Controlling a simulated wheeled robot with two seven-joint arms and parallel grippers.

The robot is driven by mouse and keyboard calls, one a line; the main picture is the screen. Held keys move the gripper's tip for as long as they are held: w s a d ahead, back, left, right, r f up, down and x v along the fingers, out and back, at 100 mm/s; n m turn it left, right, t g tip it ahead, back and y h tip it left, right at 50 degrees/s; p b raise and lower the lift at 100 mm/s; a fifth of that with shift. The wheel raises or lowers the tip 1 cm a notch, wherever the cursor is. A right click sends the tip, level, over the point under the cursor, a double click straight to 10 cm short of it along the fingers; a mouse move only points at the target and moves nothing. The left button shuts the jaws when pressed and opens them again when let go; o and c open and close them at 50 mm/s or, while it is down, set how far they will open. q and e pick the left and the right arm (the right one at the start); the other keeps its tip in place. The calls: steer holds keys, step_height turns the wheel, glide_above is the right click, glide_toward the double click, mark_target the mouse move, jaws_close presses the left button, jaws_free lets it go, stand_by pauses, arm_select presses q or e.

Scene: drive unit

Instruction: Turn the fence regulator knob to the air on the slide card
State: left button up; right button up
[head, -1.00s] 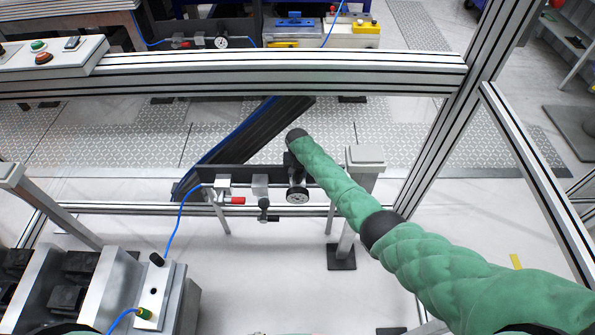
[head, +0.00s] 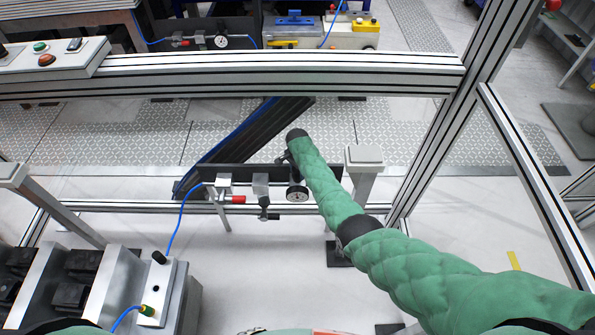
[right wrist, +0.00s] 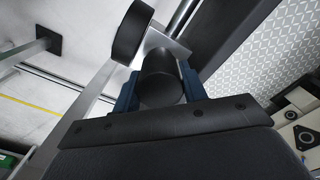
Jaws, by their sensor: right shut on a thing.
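The regulator with its round dial gauge (head: 297,193) sits on a dark rail behind the near frame bar in the head view. Its dark cylindrical knob (right wrist: 163,82) shows in the right wrist view between two blue fingers. My right gripper (right wrist: 160,92) is shut on this knob. In the head view my green right arm reaches to the regulator, and its end hides the knob and most of the fingers. The black gauge body (right wrist: 132,32) is beside the knob in the wrist view. The knob's turn angle cannot be told. My left gripper is out of view.
A red-handled valve (head: 232,200) and a blue hose (head: 178,222) are left of the gauge. An aluminium frame bar (head: 250,77) crosses the view. A grey post (head: 364,160) stands close right of my forearm. Another gauge unit (head: 221,41) is at the back.

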steer(key=shift+m, duration=0.4)
steer(key=o, duration=1)
steer(key=shift+r, duration=0.2)
steer(key=shift+w+r, duration=0.1)
